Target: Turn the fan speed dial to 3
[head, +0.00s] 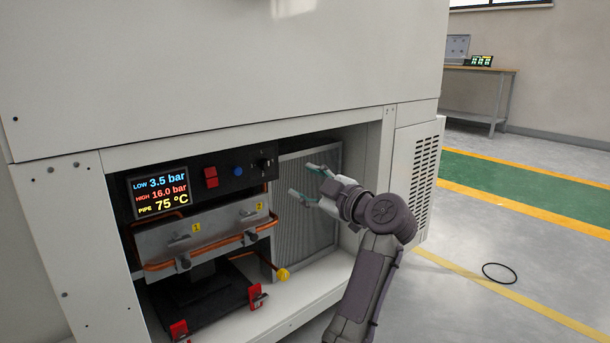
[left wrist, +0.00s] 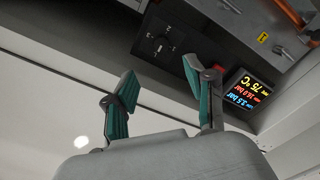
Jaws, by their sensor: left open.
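The fan speed dial (head: 264,163) is a small black knob with pale markings at the right end of the black control panel. It also shows in the left wrist view (left wrist: 159,44), beyond the gap between the fingers; its numbers and setting are too small to read. My left gripper (head: 303,181) is open and empty, to the right of the dial and pointing at the panel. In the left wrist view its two green-padded fingers (left wrist: 158,72) are spread apart, not touching the dial. My right gripper is not in view.
Left of the dial are a blue button (head: 238,171), a red switch (head: 211,177) and a display (head: 160,193). A metal bracket with orange pipes (head: 205,245) lies below. A grey filter panel (head: 306,215) stands behind my gripper, and the cabinet frame (head: 386,150) is close by on the right.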

